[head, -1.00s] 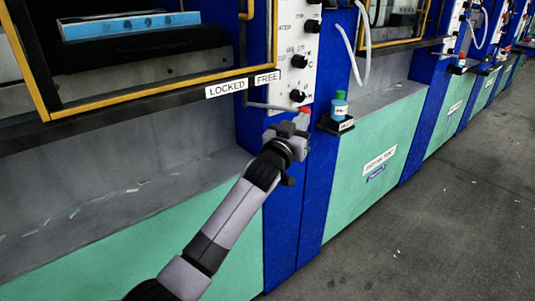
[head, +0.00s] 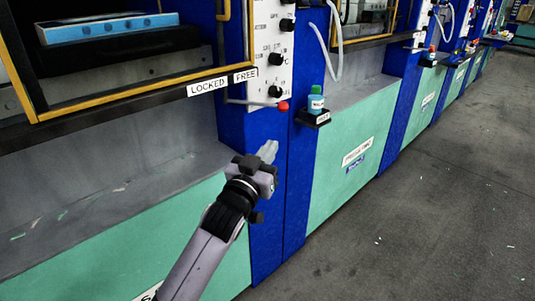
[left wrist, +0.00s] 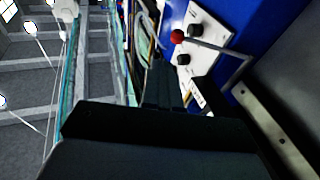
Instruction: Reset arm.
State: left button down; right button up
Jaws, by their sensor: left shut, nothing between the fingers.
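My left gripper (head: 268,150) is shut and empty in the head view, in front of the blue column. It is below and slightly left of a red ball knob (head: 283,106) on the end of a grey lever (head: 250,102). A clear gap separates the fingertips from the knob. The lever runs from under the LOCKED and FREE labels (head: 222,83). In the left wrist view the red knob (left wrist: 177,36) and its bent lever (left wrist: 225,50) show beyond the gripper (left wrist: 160,75). My right gripper is in neither view.
A white panel with black knobs (head: 276,59) is above the lever. A small shelf (head: 312,118) with a blue green-capped bottle (head: 316,101) juts out to the right. The yellow-framed press window (head: 150,92) is at upper left. Grey floor (head: 420,200) is open at right.

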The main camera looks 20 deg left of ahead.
pick_arm(q)
jog(key=shift+s+f, duration=0.1)
jog(key=shift+s, duration=0.4)
jog(key=s+a+f+g+p, duration=0.1)
jog(key=s+f+g+p, duration=0.2)
jog(key=s+f, duration=0.4)
jog(key=s+a+f+g+y+p, duration=0.1)
jog(key=s+a+f+g+p, duration=0.1)
jog(key=s+f, duration=0.5)
jog(key=s+a+f+g+p, duration=0.2)
jog(key=s+f+g+p, duration=0.2)
jog(key=s, duration=1.1)
notch_tip(320, 180, down, 4)
jog(key=shift+s+r+m+p, duration=0.15)
jog(key=shift+s+m+p, duration=0.15)
jog(key=shift+s+p, duration=0.1)
